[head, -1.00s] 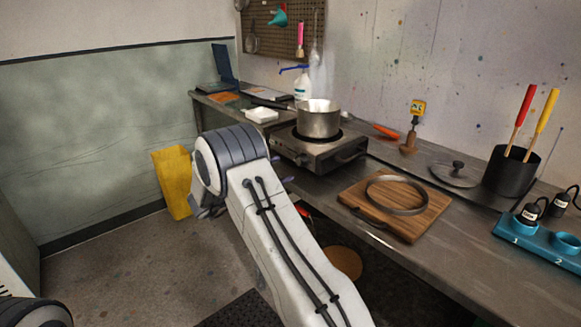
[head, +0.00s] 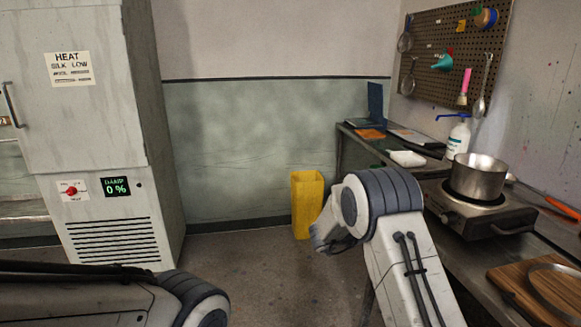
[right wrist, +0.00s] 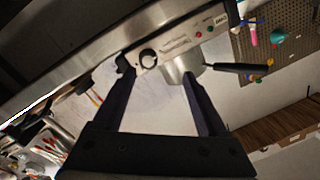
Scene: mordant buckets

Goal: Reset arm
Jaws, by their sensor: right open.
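My right arm (head: 405,255) rises in the lower right of the head view, bent over beside the counter. Its gripper is mostly hidden behind the arm there. In the right wrist view my right gripper (right wrist: 156,76) has its two dark fingers spread, with nothing between them. The hot plate's front panel and a pot show beyond the fingertips. My left arm (head: 130,300) lies low across the bottom left of the head view, and its gripper is out of the picture.
A steel pot (head: 478,178) stands on the hot plate (head: 478,217) on the counter. A wooden board (head: 510,290) lies nearer. A yellow bin (head: 307,205) stands on the floor behind my right arm. A grey cabinet (head: 100,110) is at left. Floor between is clear.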

